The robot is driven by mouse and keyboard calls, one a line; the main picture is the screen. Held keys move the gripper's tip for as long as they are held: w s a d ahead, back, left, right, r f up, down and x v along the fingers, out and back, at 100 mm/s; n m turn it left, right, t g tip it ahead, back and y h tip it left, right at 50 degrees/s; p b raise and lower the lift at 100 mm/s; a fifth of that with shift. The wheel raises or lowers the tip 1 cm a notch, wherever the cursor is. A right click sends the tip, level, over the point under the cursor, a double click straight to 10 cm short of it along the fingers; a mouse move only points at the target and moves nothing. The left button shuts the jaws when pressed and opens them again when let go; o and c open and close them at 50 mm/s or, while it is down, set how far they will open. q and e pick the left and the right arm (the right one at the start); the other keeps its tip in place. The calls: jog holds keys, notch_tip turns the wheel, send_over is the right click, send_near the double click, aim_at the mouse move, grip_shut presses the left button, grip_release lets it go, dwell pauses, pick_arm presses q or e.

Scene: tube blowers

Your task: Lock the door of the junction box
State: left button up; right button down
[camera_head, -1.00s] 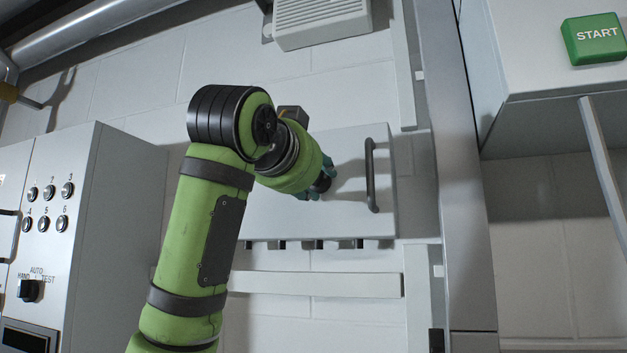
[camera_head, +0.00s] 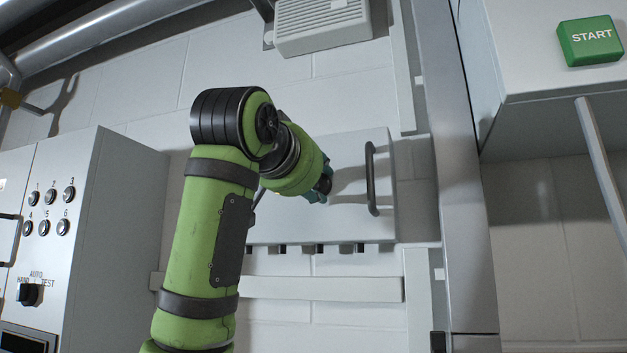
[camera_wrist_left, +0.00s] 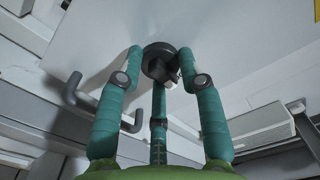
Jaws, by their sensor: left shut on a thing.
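The junction box (camera_head: 345,225) is a pale grey box on the wall in the middle of the head view, partly hidden by my left arm. Its door looks shut, with a dark bar handle (camera_head: 371,178) near the right edge. The handle also shows in the left wrist view (camera_wrist_left: 75,98). My left gripper (camera_head: 322,188) is at the door front, left of the handle. In the left wrist view its teal fingers close around a round black knob (camera_wrist_left: 157,52) on the door. My right gripper is not in view.
A grey control panel (camera_head: 110,210) with numbered buttons and a selector switch (camera_head: 29,293) stands at left. A grey post (camera_head: 455,180) runs right of the junction box. A box with a green START button (camera_head: 590,41) is at upper right. Conduit (camera_head: 300,288) runs below.

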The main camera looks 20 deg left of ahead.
pick_arm(q)
jog(key=shift+w+f, duration=0.15)
jog(key=shift+f, duration=0.1)
jog(key=o, duration=1.1)
jog(key=shift+o, duration=0.2)
jog(key=shift+w, duration=0.1)
jog(key=shift+r, duration=0.1)
jog(key=s, duration=1.2)
jog(key=shift+a, duration=0.25)
